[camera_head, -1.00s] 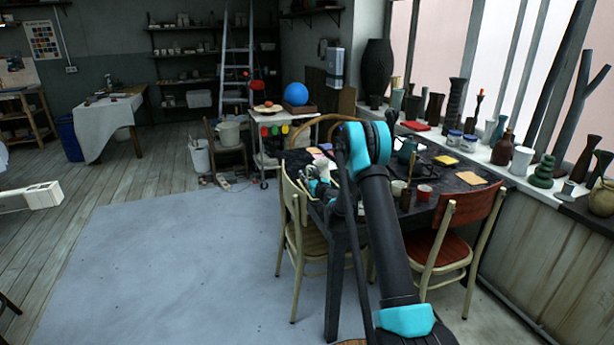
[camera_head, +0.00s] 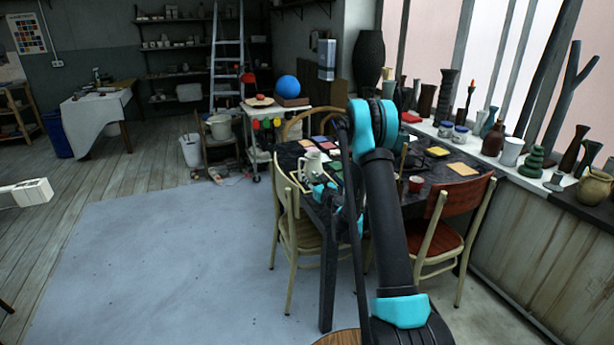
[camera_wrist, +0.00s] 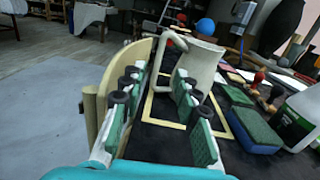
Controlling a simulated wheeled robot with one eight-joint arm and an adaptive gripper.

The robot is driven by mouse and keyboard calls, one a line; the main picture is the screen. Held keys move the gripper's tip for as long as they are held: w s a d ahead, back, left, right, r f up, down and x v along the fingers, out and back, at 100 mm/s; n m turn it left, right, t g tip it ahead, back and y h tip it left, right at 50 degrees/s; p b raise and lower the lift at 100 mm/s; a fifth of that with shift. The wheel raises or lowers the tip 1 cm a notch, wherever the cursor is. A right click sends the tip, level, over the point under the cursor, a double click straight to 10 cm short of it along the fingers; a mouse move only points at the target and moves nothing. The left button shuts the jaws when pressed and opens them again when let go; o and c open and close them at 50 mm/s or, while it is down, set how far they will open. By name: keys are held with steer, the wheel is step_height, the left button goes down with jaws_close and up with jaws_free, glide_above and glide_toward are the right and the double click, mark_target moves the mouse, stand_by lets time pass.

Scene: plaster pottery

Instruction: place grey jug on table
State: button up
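The grey jug (camera_wrist: 192,62) is pale and upright on the dark table (camera_head: 345,210), with its handle on the left in the wrist view. It also shows in the head view (camera_head: 312,162), near the table's left edge. My gripper (camera_wrist: 160,75) is open, with a wide gap between its green-padded fingers. The jug's body lies just beyond the right fingertip, and its handle rises beyond the gap. Whether a finger touches the jug I cannot tell. In the head view my gripper (camera_head: 319,188) is just in front of the jug, partly hidden by my arm.
A thin yellowish frame (camera_wrist: 240,132) lies on the table by the jug. A green-and-blue sponge-like block (camera_wrist: 254,130) and a white bottle (camera_wrist: 302,120) are to the right. A wooden chair back (camera_wrist: 132,65) stands close at left. A red cup (camera_head: 416,183) is farther right.

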steer(key=s+a+r+n+g, duration=0.2)
steer(key=s+r+n+g, duration=0.1)
steer(key=s+n, duration=0.65)
steer(key=s+a+r+n+g, duration=0.1)
steer(key=s+r+n+g, duration=0.25)
steer(key=s+n, duration=0.55)
steer(key=s+d+f+n+g+h, duration=0.2)
steer(key=s+d+n, duration=0.2)
steer(key=s, duration=0.6)
steer(key=s+d+f+n+g+h, duration=0.2)
steer(key=s+d+f+n, duration=0.1)
steer(key=s, duration=0.8)
steer(key=s+d+f+n+g+h, duration=0.2)
steer(key=s+d+n, duration=0.3)
steer(key=s, duration=0.6)
steer(key=shift+d+f+n+h, duration=0.4)
steer(key=shift+f+n, duration=0.15)
steer(key=shift+f, duration=0.1)
